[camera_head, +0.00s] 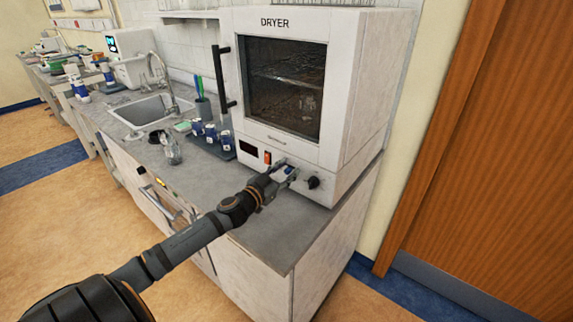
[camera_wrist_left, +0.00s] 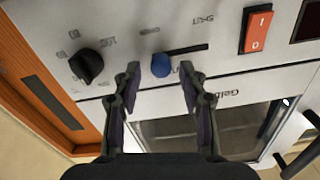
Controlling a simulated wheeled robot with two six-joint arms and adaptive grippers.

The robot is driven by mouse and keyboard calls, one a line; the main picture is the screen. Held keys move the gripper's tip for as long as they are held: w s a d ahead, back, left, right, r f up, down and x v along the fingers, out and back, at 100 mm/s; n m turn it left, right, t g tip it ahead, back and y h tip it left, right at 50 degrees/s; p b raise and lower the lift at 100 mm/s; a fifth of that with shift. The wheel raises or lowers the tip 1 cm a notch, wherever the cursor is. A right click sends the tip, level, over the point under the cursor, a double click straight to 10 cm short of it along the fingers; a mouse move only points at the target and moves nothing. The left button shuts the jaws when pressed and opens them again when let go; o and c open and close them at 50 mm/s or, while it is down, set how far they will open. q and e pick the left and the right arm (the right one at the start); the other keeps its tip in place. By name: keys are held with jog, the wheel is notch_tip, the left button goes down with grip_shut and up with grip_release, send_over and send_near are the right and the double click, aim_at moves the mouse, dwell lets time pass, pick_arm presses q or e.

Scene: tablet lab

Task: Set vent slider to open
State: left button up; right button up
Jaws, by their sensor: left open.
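The vent slider has a blue knob (camera_wrist_left: 160,66) on the dryer's lower front panel, in a dark slot (camera_wrist_left: 190,49). In the left wrist view, which shows the panel upside down, the knob sits at the slot's left end. The small label on that side seems to read OPEN and the one on the right SHUT, but both are hard to read. My left gripper (camera_wrist_left: 160,68) is open, with one fingertip either side of the knob and visible gaps. In the head view the left gripper (camera_head: 287,173) is at the dryer (camera_head: 357,90) panel. My right gripper is not in view.
A black rotary knob (camera_wrist_left: 88,66) and a red rocker switch (camera_wrist_left: 257,29) flank the slider. The dryer's glass door (camera_head: 285,88) is closed above. Blue-labelled jars (camera_head: 211,132) and a sink (camera_head: 145,110) are on the counter (camera_head: 262,222) to the left.

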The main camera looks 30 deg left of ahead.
aim_at(295, 141)
pick_arm(q)
notch_tip(295, 141, up, 9)
jog(key=shift+d+f, duration=0.1)
jog(key=shift+d, duration=0.05)
dwell(0.6)
